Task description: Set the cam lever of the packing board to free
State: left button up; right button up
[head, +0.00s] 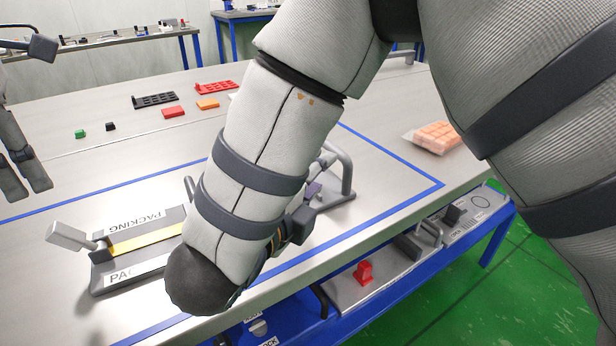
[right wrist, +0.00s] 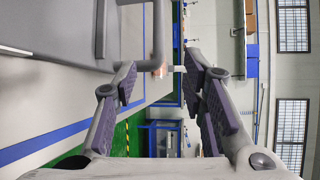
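The packing board (head: 102,276) lies on the table at the left in the head view, with PACKING labels and a yellow stripe. Its cam lever (head: 70,237) has a pale block handle sticking out to the left of the board. My right forearm hides the board's right part. My right gripper (right wrist: 160,68) is open in the right wrist view, with a grey tubular bar (right wrist: 158,35) just beyond its fingertips; I cannot tell if they touch. In the head view the forearm mostly hides this gripper. My left gripper (head: 30,190) hangs at the left edge; its finger opening is unclear.
A bent grey tube handle (head: 346,172) stands right of my forearm. Black (head: 155,100) and red (head: 217,87) trays and small coloured blocks lie at the back. A pack of orange blocks (head: 434,137) lies at the right. A lower shelf holds a red piece (head: 363,272).

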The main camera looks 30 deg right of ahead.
aim_at(338, 149)
jog(key=x, duration=1.1)
jog(key=shift+w+f, duration=0.1)
jog(key=shift+f, duration=0.05)
grip_shut()
pick_arm(q)
grip_shut()
pick_arm(e)
jog(key=shift+a, duration=0.1)
pick_arm(q)
jog(key=s+a+f+n+t+h, duration=0.1)
jog(key=s+a+f+n+h, duration=0.1)
jog(key=a, duration=0.5)
jog(key=s+a+f+n+t+h, duration=0.1)
jog(key=s+a+f+n+h, duration=0.2)
jog(key=a+h, duration=0.4)
notch_tip(338, 149, down, 3)
jog(key=shift+s+a+r, duration=0.15)
jog(key=shift+s+r, duration=0.05)
jog(key=shift+s, duration=0.5)
